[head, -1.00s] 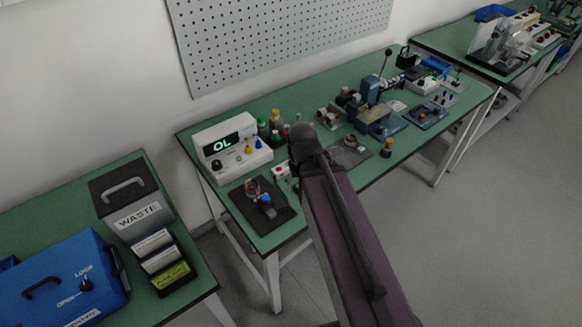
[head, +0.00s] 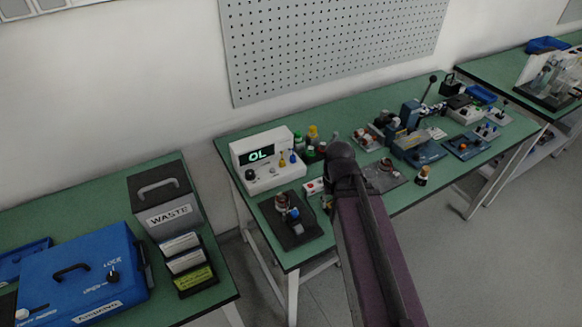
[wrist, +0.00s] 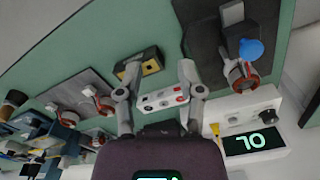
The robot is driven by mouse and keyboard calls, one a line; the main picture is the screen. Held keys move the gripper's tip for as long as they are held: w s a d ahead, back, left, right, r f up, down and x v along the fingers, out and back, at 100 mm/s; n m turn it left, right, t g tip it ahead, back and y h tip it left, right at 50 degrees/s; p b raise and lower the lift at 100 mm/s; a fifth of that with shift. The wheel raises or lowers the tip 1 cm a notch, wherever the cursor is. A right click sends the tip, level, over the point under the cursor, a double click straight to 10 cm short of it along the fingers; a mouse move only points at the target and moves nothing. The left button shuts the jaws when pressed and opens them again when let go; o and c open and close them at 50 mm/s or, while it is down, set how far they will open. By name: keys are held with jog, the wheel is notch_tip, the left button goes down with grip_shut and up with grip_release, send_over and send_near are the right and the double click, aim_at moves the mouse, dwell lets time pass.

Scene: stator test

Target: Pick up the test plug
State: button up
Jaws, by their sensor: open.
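I cannot say for certain which piece is the test plug. A small black block with a yellow face (wrist: 151,67) lies on the green bench in the wrist view, between and just beyond my fingertips. My gripper (wrist: 160,78) is open, with nothing held. A white box with red and dark buttons (wrist: 163,99) shows between the fingers; it also shows in the head view (head: 314,187). In the head view my arm hides the gripper.
A black plate (head: 296,236) bears a copper-wound stator and a blue-topped part (wrist: 251,48). Small bottles (head: 313,133) stand behind. A blue press (head: 410,115) and other fixtures fill the bench's right. A waste bin (head: 165,195) and a blue case (head: 85,275) are on the left bench.

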jog(key=w+a+r+n+p, duration=0.2)
jog(key=w+a+r+p, duration=0.2)
jog(key=w, duration=0.8)
jog(key=w+a+r+n+p, duration=0.2)
jog(key=w+a+r+p, duration=0.2)
jog(key=w+a, duration=0.5)
jog(key=w, duration=0.4)
jog(key=shift+w+r+n, duration=0.15)
jog(key=shift+r+n, duration=0.05)
jog(key=shift+n, duration=0.2)
jog(key=shift+d+f, duration=0.1)
jog(key=shift+f, duration=0.05)
jog(key=b, duration=0.8)
send_over(282, 159)
jog(key=f, duration=0.8)
jog(key=shift+w+d+f, duration=0.1)
jog(key=shift+w+d, duration=0.05)
jog(key=shift+w, duration=0.05)
jog(key=shift+f, duration=0.1)
jog(key=shift+b, duration=0.3)
jog(key=shift+s+f+b, duration=0.15)
jog(key=shift+f+b, duration=2.35)
jog(key=shift+f, duration=0.1)
